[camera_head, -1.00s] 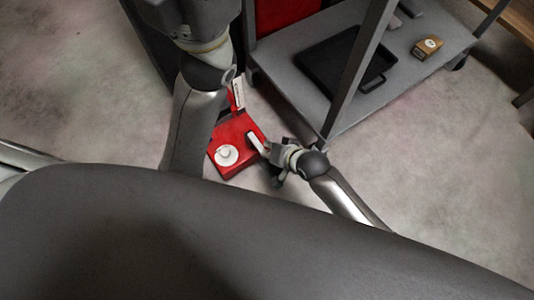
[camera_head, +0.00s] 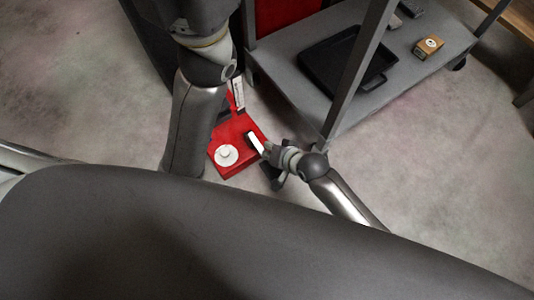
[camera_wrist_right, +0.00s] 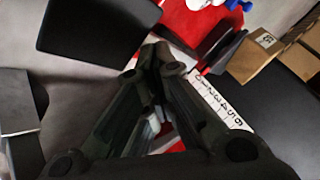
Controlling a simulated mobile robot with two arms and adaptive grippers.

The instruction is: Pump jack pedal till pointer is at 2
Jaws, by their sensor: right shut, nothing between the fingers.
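The red jack (camera_head: 236,135) sits on the floor beside the grey cart, with a white round knob (camera_head: 226,155) on its near end. Its pale pedal (camera_head: 256,143) is on the right side. My right gripper (camera_head: 268,153) is shut and empty, close by the pedal's near end; I cannot tell whether they touch. The white number scale (camera_head: 239,93) stands at the jack's far end. It also shows in the right wrist view (camera_wrist_right: 222,105), beyond the shut fingers (camera_wrist_right: 155,60). I cannot make out the pointer's reading. My left gripper is out of view.
The grey cart (camera_head: 290,85) stands right behind the jack, its post and lower shelf near my right arm. A black tray (camera_head: 325,72) and a small brown box (camera_head: 427,46) are on the shelf.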

